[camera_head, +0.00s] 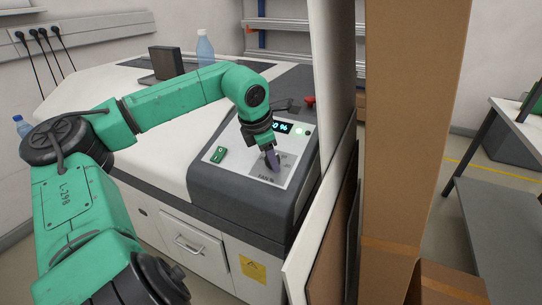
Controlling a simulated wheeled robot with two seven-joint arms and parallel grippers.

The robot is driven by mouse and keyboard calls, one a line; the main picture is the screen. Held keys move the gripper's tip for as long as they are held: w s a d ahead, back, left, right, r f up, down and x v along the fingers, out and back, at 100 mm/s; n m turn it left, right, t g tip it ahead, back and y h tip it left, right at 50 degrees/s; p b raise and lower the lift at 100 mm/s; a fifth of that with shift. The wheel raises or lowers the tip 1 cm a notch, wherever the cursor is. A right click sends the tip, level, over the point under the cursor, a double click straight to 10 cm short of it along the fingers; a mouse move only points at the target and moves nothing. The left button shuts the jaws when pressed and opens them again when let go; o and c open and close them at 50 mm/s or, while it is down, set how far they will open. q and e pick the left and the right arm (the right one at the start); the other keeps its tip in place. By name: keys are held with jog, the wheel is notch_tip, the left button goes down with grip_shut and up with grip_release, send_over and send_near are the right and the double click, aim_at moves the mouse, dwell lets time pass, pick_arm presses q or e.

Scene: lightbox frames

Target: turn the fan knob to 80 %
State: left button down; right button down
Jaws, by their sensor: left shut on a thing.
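My left gripper (272,158) reaches down onto the light control panel (250,178) on the dark end of the white machine. It is shut on the fan knob, which its fingers mostly hide, so the knob's pointer cannot be read. A printed label lies just in front of the fingers on the panel, too small to read. A lit display (283,128) sits behind the gripper; its "%" sign shows, but my wrist covers part of the number. My right gripper is not in view.
A small green object (218,155) lies left of the gripper on the panel. A red button (310,101) stands at the back right. Tall cardboard (415,120) and leaning boards (322,220) rise close on the right. A bottle (205,48) and a dark box (166,62) stand behind.

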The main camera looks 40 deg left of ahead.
pick_arm(q)
jog(key=m, duration=0.2)
jog(key=m+p, duration=0.2)
jog(key=m, duration=0.1)
jog(key=shift+r+m, duration=0.25)
jog(key=shift+m, duration=0.05)
jog(key=shift+w+f+m+g+p, duration=0.1)
jog(key=shift+m+g+p, duration=0.2)
jog(key=shift+m+p, duration=1.4)
jog(key=shift+m+b, duration=0.5)
jog(key=shift+m, duration=0.1)
jog(key=shift+c, duration=1.7)
grip_release()
jog(key=shift+f, duration=0.1)
